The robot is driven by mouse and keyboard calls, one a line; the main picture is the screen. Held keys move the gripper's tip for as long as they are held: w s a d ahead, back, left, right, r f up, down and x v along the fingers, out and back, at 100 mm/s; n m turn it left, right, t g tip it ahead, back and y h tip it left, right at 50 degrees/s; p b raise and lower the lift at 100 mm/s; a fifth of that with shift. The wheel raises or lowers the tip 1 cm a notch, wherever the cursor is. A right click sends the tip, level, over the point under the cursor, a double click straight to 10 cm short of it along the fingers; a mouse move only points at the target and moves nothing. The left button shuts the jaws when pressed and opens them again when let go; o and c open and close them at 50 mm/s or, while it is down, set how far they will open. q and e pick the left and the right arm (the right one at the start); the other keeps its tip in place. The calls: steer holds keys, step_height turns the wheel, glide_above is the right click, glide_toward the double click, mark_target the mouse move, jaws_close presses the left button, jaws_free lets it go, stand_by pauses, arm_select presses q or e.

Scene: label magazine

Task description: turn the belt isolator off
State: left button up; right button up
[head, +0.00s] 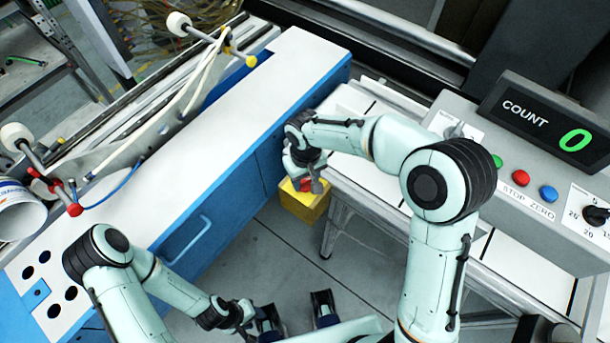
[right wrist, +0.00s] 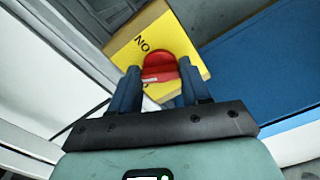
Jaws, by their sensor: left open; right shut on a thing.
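The belt isolator is a yellow box (head: 303,205) low between the blue cabinet and the grey bench, with a red knob (head: 305,184) on it. In the right wrist view the red knob (right wrist: 160,68) sits between the two blue fingers of my right gripper (right wrist: 158,88), which is shut on it. Black lettering on the yellow plate (right wrist: 185,35) reads as "NO" or an upside-down "ON"; more lettering is partly hidden by the knob and fingers. In the head view my right gripper (head: 308,180) partly covers the knob. My left gripper (head: 297,313) is open and empty, low over the floor.
The blue cabinet with a white top (head: 215,130) stands left of the isolator. The grey bench at right carries a control box (head: 500,165) with buttons and a dial, and a counter display (head: 548,120) showing 0. A white roll (head: 20,212) lies at far left.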

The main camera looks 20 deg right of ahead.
mark_target(306, 181)
arm_select(q)
steer(key=shift+w+r+p, duration=0.25)
steer(key=shift+r+p, duration=0.35)
steer(key=shift+r, duration=0.1)
arm_select(e)
steer(key=n, duration=0.5)
steer(key=o, duration=1.1)
steer(key=shift+c, duration=0.2)
arm_select(q)
steer(key=shift+w+r+p, duration=0.4)
steer(key=shift+r+p, duration=0.35)
steer(key=shift+r, duration=0.1)
arm_select(e)
step_height(306, 181, up, 13)
steer(key=shift+r, duration=0.2)
